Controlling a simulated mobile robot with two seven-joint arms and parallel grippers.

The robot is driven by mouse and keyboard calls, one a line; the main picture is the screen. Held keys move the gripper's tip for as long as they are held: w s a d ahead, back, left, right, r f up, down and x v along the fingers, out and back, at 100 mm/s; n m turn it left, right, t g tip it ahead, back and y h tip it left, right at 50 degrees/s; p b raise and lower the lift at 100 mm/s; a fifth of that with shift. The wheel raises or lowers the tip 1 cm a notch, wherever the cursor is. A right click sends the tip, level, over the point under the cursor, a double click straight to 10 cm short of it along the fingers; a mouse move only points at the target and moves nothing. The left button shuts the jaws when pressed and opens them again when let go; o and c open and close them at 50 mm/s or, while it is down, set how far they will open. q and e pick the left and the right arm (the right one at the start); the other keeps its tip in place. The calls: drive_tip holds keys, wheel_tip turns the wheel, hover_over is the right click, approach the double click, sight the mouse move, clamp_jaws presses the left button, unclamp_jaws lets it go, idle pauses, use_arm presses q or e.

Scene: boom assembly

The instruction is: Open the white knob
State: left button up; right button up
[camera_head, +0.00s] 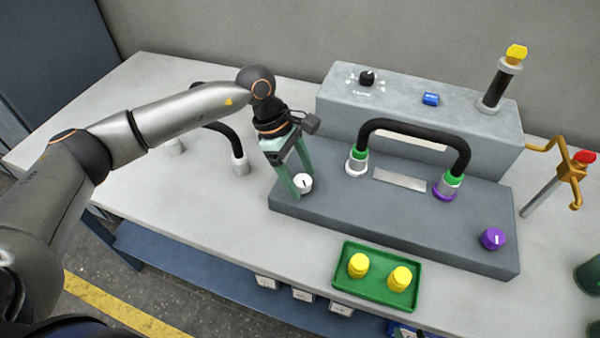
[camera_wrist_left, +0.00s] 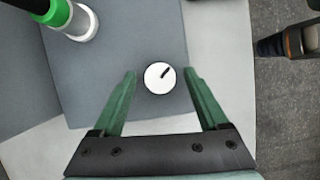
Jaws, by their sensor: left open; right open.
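The white knob (camera_head: 303,183) sits near the left end of the grey base unit, with a short dark mark on its top. My left gripper (camera_head: 299,187) is over it, pointing down, with its green fingers open. In the left wrist view the white knob (camera_wrist_left: 160,77) lies between the two open fingertips (camera_wrist_left: 160,74), with a gap on each side. I cannot tell whether the fingertips reach down to the knob's height. My right gripper is not in view.
A black hose (camera_head: 415,128) arches between two green-collared fittings on the base unit (camera_head: 400,226). A purple knob (camera_head: 493,239) sits at its right end. A green tray (camera_head: 375,292) with two yellow knobs lies in front. Another black hose (camera_head: 222,128) stands behind my left arm.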

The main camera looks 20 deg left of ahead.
use_arm(q)
drive_tip(key=shift+c, duration=0.3)
clamp_jaws()
drive_tip(key=shift+n, duration=0.3)
drive_tip(key=n+t+b, duration=0.1)
drive_tip(key=n+b, duration=0.1)
drive_tip(key=n, duration=0.1)
drive_tip(key=shift+s+t, duration=0.15)
drive_tip(key=shift+t, duration=0.25)
drive_tip(key=shift+n+t+b, duration=0.6)
drive_tip(key=shift+n+b, duration=0.35)
drive_tip(key=shift+n, duration=1.15)
drive_tip(key=shift+y, duration=0.3)
drive_tip(key=shift+o, duration=0.3)
unclamp_jaws()
